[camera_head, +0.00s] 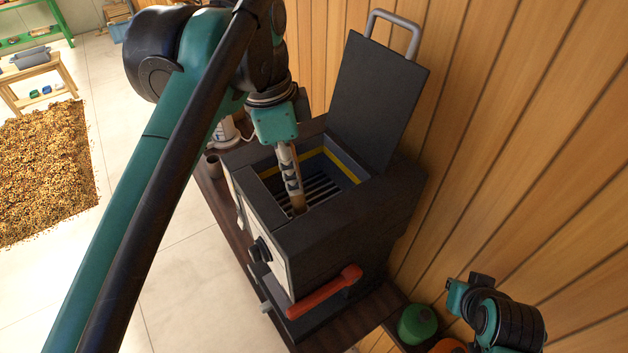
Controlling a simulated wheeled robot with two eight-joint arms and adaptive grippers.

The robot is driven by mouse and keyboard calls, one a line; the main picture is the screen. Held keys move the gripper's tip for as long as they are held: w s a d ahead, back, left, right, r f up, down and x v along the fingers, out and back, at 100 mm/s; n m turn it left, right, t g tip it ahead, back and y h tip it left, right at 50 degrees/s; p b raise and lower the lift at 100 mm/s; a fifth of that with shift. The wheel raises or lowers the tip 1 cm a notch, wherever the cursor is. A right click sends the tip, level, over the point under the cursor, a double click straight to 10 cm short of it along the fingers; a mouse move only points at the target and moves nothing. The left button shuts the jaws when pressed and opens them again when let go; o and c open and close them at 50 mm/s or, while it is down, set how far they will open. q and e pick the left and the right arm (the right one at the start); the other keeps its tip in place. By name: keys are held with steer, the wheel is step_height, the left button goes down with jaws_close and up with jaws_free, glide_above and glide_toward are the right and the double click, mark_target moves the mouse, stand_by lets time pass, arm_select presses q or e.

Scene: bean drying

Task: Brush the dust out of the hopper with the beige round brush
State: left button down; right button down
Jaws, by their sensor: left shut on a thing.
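The hopper (262,172) is the square opening in the top of a dark machine, with a yellow band inside and a slatted grate at its bottom. Its black lid (375,100) stands open at the back. My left gripper (292,182) points down into the opening and is shut on the beige round brush (298,203). The brush's lower end is inside the hopper near the grate; whether it touches is unclear. No dust can be made out. My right gripper (466,288) is at the lower right, away from the machine, its fingers not clearly visible.
The machine stands on a dark wooden bench (345,325) against a plank wall (530,130). A red handle (325,291) sticks out at its front. A green container (417,324) is at the lower right. Beans (45,170) lie spread on the floor at the left.

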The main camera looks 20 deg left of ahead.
arm_select(q)
step_height(320, 180, up, 5)
steer(key=p, duration=0.3)
steer(key=shift+f, duration=0.1)
stand_by(0.7)
steer(key=shift+r+p, duration=0.4)
steer(key=shift+r, duration=3.4)
